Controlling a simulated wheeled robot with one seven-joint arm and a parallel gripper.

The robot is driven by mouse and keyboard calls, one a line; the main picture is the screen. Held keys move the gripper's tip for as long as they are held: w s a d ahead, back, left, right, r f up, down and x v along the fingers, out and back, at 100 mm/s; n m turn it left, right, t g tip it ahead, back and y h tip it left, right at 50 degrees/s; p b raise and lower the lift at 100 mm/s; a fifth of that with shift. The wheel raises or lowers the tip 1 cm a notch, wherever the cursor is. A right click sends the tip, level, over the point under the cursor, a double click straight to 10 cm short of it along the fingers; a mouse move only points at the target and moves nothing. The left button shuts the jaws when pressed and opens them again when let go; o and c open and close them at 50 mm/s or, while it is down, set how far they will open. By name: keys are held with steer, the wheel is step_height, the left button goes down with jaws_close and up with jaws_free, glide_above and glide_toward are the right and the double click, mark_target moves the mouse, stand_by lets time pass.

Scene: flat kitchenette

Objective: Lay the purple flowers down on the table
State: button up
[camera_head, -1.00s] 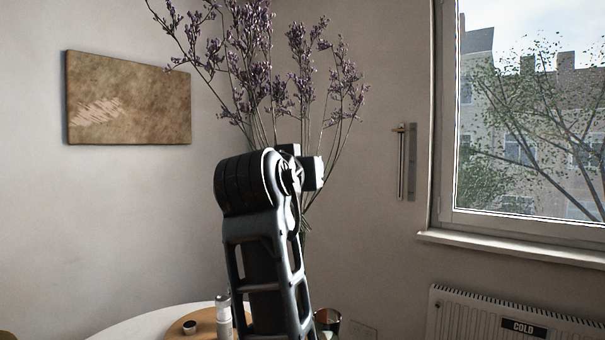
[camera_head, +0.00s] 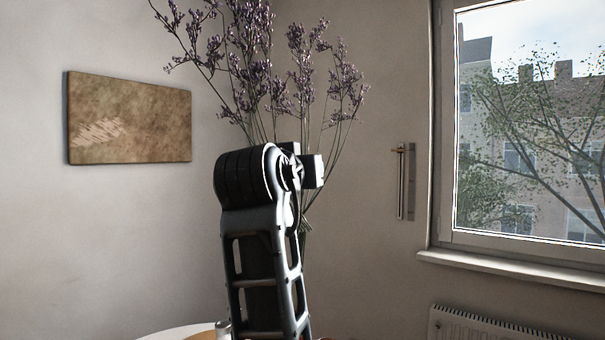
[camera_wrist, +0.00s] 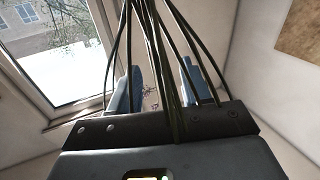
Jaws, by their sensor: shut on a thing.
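The purple flowers (camera_head: 250,75) stand upright in the head view, behind and above my arm, with thin branching stems spreading upward. In the wrist view their green stems (camera_wrist: 170,50) run between the two blue-grey fingers of my gripper (camera_wrist: 163,88), which is shut on them. The head view hides the gripper itself behind my arm; a bit of the lower stems shows just right of it. The white round table (camera_head: 168,334) shows only as a sliver at the bottom edge, below the flowers.
A brown board (camera_head: 208,336) and the top of a small glass item (camera_head: 222,329) show on the table, mostly cut off. A window (camera_head: 530,130) and radiator (camera_head: 500,326) are at the right. A picture (camera_head: 130,120) hangs on the left wall.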

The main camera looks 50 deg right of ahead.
steer(key=shift+r+p, duration=0.75)
steer(key=shift+r, duration=4.75)
steer(key=shift+w+f, duration=0.1)
